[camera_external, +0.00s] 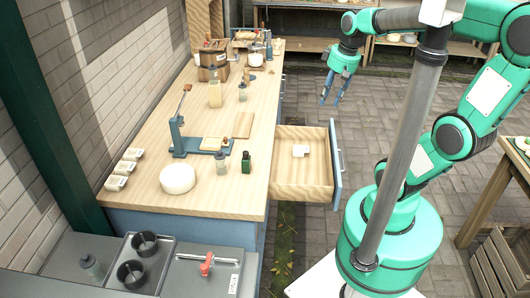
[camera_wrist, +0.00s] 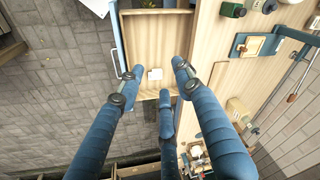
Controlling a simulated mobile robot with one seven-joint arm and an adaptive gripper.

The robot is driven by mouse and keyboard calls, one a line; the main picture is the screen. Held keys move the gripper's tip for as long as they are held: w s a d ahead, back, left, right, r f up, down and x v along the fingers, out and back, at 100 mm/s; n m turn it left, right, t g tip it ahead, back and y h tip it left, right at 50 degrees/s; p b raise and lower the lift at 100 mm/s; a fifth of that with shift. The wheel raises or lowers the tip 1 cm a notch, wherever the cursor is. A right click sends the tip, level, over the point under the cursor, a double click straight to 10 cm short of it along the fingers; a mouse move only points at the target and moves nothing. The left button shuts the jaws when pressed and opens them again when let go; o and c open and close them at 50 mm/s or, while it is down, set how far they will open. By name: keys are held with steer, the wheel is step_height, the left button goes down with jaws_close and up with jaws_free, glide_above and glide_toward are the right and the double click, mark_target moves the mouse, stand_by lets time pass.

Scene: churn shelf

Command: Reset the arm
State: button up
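My gripper (camera_external: 333,89) hangs in the air above the paved floor, to the right of the workbench and beyond the open drawer (camera_external: 290,185). Its blue fingers point down and are spread apart. In the wrist view my gripper (camera_wrist: 152,86) shows three blue fingers, open, with nothing held between them. A small white block (camera_external: 301,150) lies in the open drawer; it also shows in the wrist view (camera_wrist: 155,74), beyond the fingertips and apart from them. My arm is raised and bent at the right of the external view.
The drawer juts out over the floor. A wooden crate (camera_external: 500,265) stands at lower right. The paving beneath my gripper is clear.

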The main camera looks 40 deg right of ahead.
steer(key=s+a+r+t, duration=0.3)
steer(key=s+a, duration=0.1)
steer(key=s, duration=0.1)
steer(key=shift+s+n+h, duration=0.3)
steer(key=shift+h, duration=0.1)
steer(key=o, duration=1.7)
steer(key=shift+c, duration=0.2)
steer(key=w+d+f+m+g+y, duration=0.35)
steer(key=d+f+m, duration=0.25)
steer(key=d+f, duration=0.5)
steer(key=w+d+f+m+g+y, duration=0.2)
steer(key=w+d+f+m+y, duration=0.4)
steer(key=d+f, duration=0.5)
steer(key=s+d+f+m+t+y, duration=0.1)
steer(key=s+d+f+m+t, duration=0.3)
steer(key=f, duration=0.5)
steer(key=s+d+f+m+t+y, duration=0.1)
steer(key=s+d+f+m+t, duration=0.3)
steer(key=f, duration=0.5)
steer(key=s+d+f+m+t+y+p, duration=0.1)
steer(key=s+d+f+m+t, duration=0.4)
steer(key=f, duration=0.4)
steer(key=shift+s+m, duration=0.65)
steer(key=shift+m, duration=0.35)
